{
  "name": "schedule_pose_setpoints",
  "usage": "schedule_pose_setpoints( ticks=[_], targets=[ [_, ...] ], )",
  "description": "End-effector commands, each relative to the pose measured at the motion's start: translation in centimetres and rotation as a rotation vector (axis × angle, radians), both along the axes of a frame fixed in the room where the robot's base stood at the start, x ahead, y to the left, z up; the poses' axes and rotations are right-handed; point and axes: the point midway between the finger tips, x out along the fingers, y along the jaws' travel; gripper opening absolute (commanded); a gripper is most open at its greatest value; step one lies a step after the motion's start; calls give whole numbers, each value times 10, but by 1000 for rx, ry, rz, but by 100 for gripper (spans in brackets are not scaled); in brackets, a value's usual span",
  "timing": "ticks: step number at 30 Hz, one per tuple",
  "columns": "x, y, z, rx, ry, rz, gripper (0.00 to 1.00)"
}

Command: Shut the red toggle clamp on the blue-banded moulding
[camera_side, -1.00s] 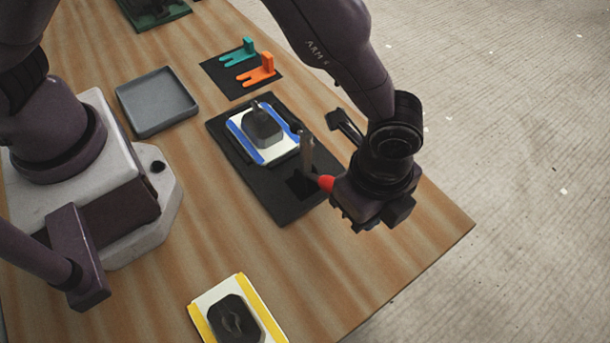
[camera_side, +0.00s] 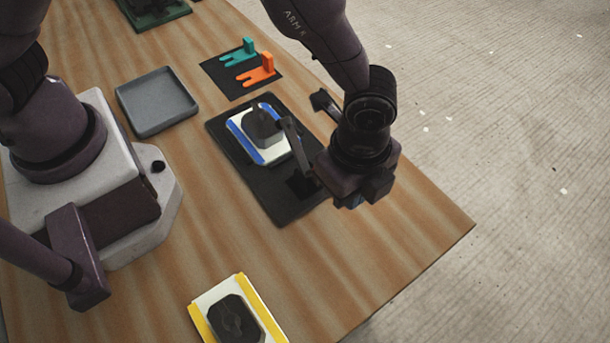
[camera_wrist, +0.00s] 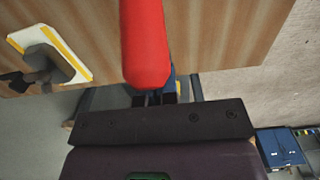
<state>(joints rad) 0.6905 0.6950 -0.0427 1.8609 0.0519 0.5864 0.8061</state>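The blue-banded moulding (camera_side: 240,133) is a white plate with blue edges and a dark block on top. It lies on a black base (camera_side: 262,188). The clamp's dark arm (camera_side: 290,138) leans toward the moulding from its right side; I cannot tell whether its tip touches the block. My gripper (camera_side: 318,178) is low over the right side of the base, at the clamp, and hides the red handle in the side view. In the wrist view the red handle (camera_wrist: 145,45) is large and close in front of my gripper. The fingers are not clear enough to tell open from shut.
A yellow-banded moulding (camera_side: 201,318) lies at the front of the table. A grey tray (camera_side: 158,100) is left of the base. Teal (camera_side: 240,52) and orange (camera_side: 262,70) forked pieces lie on a dark mat behind. The table's front right is clear.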

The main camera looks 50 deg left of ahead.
Motion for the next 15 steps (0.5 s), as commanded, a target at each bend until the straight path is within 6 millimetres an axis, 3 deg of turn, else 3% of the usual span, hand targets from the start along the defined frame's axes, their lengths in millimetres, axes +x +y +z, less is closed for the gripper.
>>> schedule_pose_setpoints(
  ticks=[1, 15],
  targets=[
    [0, 10, -4, 16, 10, 9, 0],
    [-1, 29, 1, 4, 5, 5, 0]
  ],
)
